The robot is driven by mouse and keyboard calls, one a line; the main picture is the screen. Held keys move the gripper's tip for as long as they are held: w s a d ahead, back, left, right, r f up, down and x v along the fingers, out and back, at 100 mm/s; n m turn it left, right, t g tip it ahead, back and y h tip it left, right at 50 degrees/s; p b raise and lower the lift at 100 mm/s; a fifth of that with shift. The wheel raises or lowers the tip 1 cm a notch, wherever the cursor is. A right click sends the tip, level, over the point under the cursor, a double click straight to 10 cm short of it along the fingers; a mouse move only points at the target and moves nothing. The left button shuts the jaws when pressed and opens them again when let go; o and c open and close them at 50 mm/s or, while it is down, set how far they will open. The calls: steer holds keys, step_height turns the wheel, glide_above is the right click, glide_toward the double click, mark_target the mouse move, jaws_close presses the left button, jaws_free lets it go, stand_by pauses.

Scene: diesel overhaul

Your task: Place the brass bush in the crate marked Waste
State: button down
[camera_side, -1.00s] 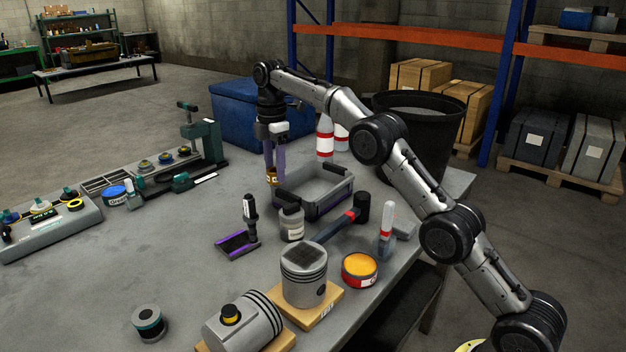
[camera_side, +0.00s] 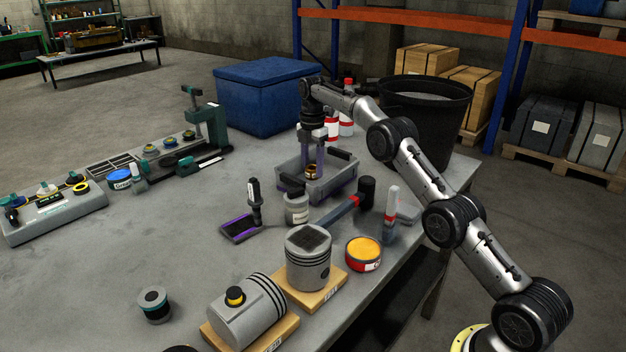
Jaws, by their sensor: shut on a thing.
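The brass bush (camera_side: 311,171) is a small gold-brown ring held between the fingertips of my gripper (camera_side: 312,166). My gripper points down and is shut on the bush. It is over the grey crate (camera_side: 337,187), toward its left part. I cannot tell whether the bush is still above the rim or just inside the crate. No marking can be read on the crate from here.
A hammer (camera_side: 349,206), a jar (camera_side: 297,207) and a black-and-purple stand (camera_side: 243,226) are in front of the crate. Red-and-white bottles (camera_side: 346,123) stand behind it. A large black bin (camera_side: 425,115) and a blue chest (camera_side: 262,98) are farther back.

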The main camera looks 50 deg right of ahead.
steer(key=shift+f, duration=2.55)
steer(key=shift+f, duration=0.15)
steer(key=c, duration=0.6)
jaws_free()
steer(key=shift+f, duration=0.1)
